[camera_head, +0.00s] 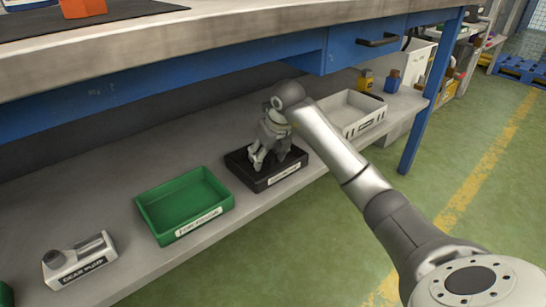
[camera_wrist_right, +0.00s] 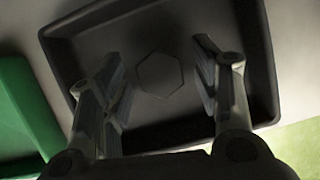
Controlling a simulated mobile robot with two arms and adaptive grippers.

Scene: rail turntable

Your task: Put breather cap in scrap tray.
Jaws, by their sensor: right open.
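My right gripper (camera_head: 268,158) is over the black tray (camera_head: 238,166) on the lower shelf, with its fingers pointing down. In the right wrist view the two fingers (camera_wrist_right: 160,88) are open and apart, with nothing held between them. A dark hexagonal shape (camera_wrist_right: 160,75) lies on the floor of the black tray (camera_wrist_right: 75,35), between and beyond the fingertips. It may be the breather cap, but it is nearly the tray's own colour. The black tray's front label is too small to read for sure. My left gripper is not in view.
A green tray (camera_head: 141,208) stands left of the black tray, looking empty. A grey pump labelled gear pump (camera_head: 78,262) is further left. A light grey bin (camera_head: 355,112) stands to the right, behind my arm. The workbench top (camera_head: 200,35) overhangs the shelf.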

